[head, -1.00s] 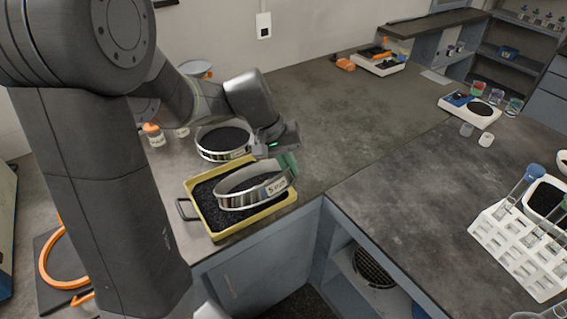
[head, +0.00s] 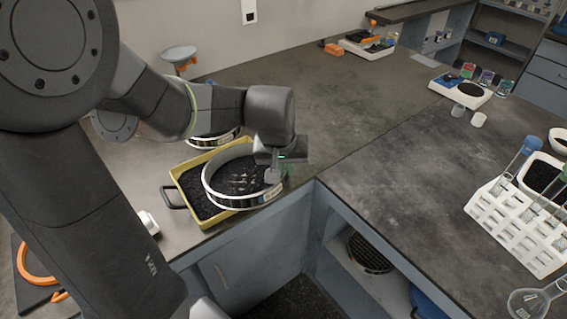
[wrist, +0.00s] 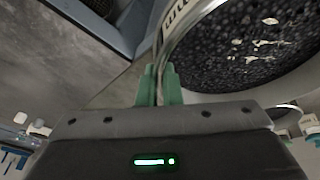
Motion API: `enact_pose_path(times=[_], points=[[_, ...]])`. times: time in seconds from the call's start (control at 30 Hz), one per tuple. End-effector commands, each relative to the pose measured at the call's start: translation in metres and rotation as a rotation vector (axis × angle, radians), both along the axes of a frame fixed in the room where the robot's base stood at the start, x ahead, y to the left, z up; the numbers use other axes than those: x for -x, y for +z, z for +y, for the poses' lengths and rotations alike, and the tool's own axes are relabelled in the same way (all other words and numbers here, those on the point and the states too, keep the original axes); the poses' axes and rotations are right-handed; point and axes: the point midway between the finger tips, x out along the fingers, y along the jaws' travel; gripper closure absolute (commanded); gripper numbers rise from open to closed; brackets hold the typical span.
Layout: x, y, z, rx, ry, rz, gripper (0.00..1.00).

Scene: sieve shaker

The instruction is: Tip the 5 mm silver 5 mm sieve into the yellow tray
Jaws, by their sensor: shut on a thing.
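My gripper (head: 280,172) is shut on the rim of the silver sieve (head: 232,203), at its right side. The sieve is a round metal ring with a label on its outer wall, held over the right part of the yellow tray (head: 183,212). Dark grains with some pale flecks show inside it, and its open top faces partly toward the head camera. Dark grains also cover the tray's visible left part; the sieve hides the rest. In the wrist view, the green fingertips (wrist: 159,88) pinch the sieve wall (wrist: 180,32), with dark grains beyond it.
Another round silver sieve (head: 215,142) stands behind the tray, partly hidden by my arm. A white test tube rack (head: 520,228) stands on the right bench. A white balance (head: 461,92) and small cups are farther back. The grey bench behind my gripper is clear.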

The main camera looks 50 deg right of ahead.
Motion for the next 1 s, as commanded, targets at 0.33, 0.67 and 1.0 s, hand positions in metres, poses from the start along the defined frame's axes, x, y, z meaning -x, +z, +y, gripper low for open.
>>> enact_pose_path(times=[0.33, 0.67, 1.0], points=[[0.001, -0.004, 0.0, 0.006, -0.002, -0.04, 1.0], [0.001, -0.009, 0.0, 0.027, 0.0, -0.149, 1.0], [0.001, -0.009, 0.0, 0.026, 0.0, -0.147, 1.0]])
